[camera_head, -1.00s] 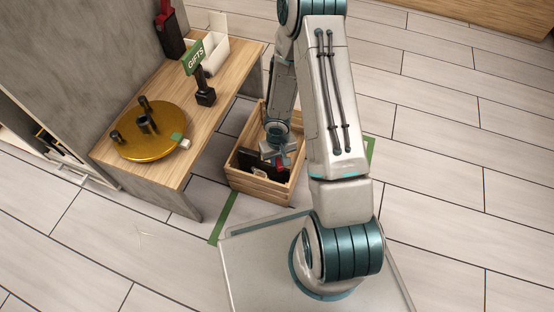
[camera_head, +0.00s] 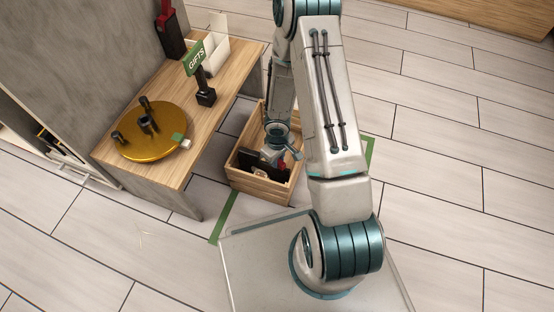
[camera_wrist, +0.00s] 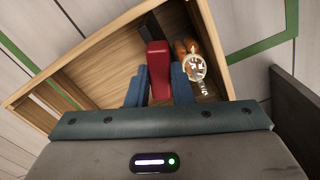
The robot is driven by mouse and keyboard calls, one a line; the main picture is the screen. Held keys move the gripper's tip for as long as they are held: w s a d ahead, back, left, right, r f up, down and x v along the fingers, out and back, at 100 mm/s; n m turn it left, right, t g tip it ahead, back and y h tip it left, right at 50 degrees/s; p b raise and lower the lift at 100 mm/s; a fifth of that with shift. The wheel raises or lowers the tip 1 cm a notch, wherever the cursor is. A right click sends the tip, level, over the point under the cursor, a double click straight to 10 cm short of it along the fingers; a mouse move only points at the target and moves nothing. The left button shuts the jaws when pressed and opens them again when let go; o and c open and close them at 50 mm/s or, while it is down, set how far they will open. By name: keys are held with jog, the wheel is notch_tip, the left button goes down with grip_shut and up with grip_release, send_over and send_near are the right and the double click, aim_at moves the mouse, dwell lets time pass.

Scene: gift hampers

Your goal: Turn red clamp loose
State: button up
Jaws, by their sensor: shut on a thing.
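The red clamp (camera_wrist: 158,66) shows in the wrist view between the two blue fingers of my gripper (camera_wrist: 158,88). The fingers are shut on its red part, and a dark bar runs beside its far end. The clamp is inside the wooden crate (camera_head: 250,186), which stands on the floor beside the table. In the head view my gripper (camera_head: 268,156) reaches down into this crate, and my wrist hides the clamp there.
A glass jar or ornament (camera_wrist: 194,68) and brown round things (camera_wrist: 184,47) lie in the crate near the clamp. The table (camera_head: 185,158) bears a gold round tray (camera_head: 150,148) with dark items, a GIFTS sign (camera_head: 195,58) and a white bin (camera_head: 214,54). Green tape (camera_head: 222,222) marks the floor.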

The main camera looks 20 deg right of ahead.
jog(key=shift+w+a+n, duration=0.1)
jog(key=shift+a+n, duration=0.05)
jog(key=shift+n, duration=1.75)
jog(key=o, duration=0.8)
